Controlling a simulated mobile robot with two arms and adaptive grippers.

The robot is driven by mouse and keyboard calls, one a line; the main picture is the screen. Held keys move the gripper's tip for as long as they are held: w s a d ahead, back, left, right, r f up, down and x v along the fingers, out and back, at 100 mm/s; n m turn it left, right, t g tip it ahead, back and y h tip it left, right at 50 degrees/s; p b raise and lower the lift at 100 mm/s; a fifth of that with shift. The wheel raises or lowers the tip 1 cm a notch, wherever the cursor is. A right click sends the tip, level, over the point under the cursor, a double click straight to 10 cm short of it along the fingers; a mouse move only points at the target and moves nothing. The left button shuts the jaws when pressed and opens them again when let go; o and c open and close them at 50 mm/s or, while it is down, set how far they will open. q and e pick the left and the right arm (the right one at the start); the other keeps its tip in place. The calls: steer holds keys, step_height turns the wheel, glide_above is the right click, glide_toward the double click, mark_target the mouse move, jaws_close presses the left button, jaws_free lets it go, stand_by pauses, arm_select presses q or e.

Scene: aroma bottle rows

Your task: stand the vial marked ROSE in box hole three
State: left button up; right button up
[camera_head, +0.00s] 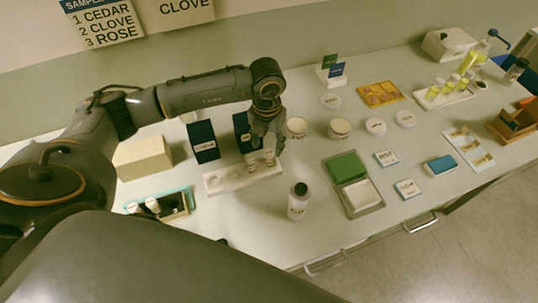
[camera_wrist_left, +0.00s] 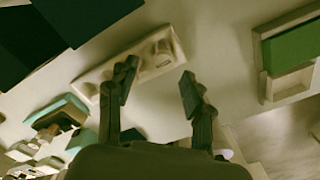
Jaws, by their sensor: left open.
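My left gripper (camera_head: 266,140) points down at that end of the rack, close to the vials. In the left wrist view its fingers (camera_wrist_left: 158,88) are apart with nothing held between them, and the rack (camera_wrist_left: 92,84) lies beyond. A teal-edged box (camera_head: 180,211) at the left holds two white-capped vials (camera_head: 152,205). My right gripper is out of view.
A wall sign (camera_head: 104,22) lists 1 CEDAR, 2 CLOVE, 3 ROSE. Dark upright cards (camera_head: 203,141) stand behind the rack. A dark-capped bottle (camera_head: 298,203) stands right of it, before a tray with a green pad (camera_head: 347,166). Several round lidded jars (camera_head: 340,128) stand farther back.

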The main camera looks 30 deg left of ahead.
mark_target(269, 152)
arm_select(q)
step_height(269, 152, down, 2)
steer(key=shift+w+f+p, duration=0.1)
steer(key=shift+w+p, duration=0.05)
steer(key=shift+p, duration=0.6)
steer(key=f, duration=0.1)
steer(key=f+p, duration=0.1)
steer(key=f, duration=0.1)
steer(key=shift+w+d+f, duration=0.1)
steer(key=shift+d+f, duration=0.05)
steer(key=shift+d, duration=0.05)
steer(key=shift+f, duration=0.25)
steer(key=c, duration=1)
steer(key=shift+c, duration=0.2)
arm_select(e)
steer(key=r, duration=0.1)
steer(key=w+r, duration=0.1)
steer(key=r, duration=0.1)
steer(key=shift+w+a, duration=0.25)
